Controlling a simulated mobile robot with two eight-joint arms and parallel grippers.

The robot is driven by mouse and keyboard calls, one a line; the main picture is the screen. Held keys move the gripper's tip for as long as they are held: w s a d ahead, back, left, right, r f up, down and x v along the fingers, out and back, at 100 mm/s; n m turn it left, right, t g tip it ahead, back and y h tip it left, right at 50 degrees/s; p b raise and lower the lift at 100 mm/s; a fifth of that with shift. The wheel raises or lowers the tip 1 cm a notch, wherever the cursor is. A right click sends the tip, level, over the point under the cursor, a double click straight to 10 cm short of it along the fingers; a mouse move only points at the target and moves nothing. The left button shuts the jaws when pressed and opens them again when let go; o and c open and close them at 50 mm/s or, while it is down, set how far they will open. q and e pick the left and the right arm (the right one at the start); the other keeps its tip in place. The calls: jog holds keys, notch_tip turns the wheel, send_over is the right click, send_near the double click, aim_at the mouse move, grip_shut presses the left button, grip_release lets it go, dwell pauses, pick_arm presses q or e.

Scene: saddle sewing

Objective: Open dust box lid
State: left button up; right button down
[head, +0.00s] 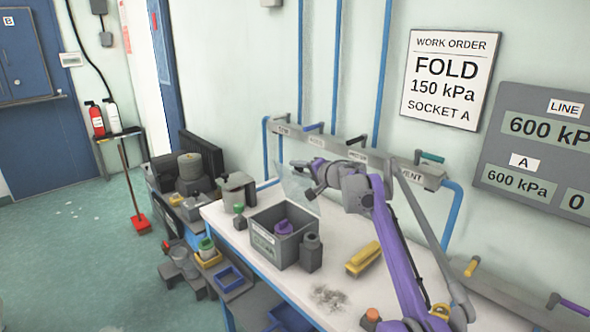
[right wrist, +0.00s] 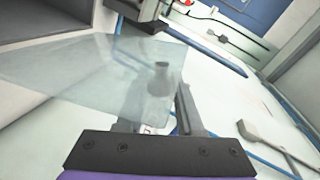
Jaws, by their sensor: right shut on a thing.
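The grey dust box (head: 262,243) stands on the white table with its top open. A purple object (head: 284,228) shows inside it. The clear lid (head: 296,187) is tilted up above the back of the box. My right gripper (head: 307,178) is shut on the lid near its upper edge. In the right wrist view the see-through lid (right wrist: 85,72) reaches out to the left from between the fingers of my right gripper (right wrist: 155,108). The lid's hinge edge is hard to make out. My left gripper is not in view.
A dark grey bottle (head: 311,254) stands against the box's right front. A yellow-topped tool (head: 363,258) and a patch of grey dust (head: 328,297) lie on the white table (head: 300,289). A rail with labelled valves (head: 345,152) runs along the wall behind.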

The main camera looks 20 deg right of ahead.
jog(key=shift+d, duration=0.2)
dwell(0.3)
jog(key=c, duration=0.5)
grip_release()
jog(key=shift+w, duration=0.1)
jog(key=shift+c, duration=0.2)
jog(key=b+v, duration=0.1)
jog(key=v, duration=1)
jog(key=shift+a, duration=0.1)
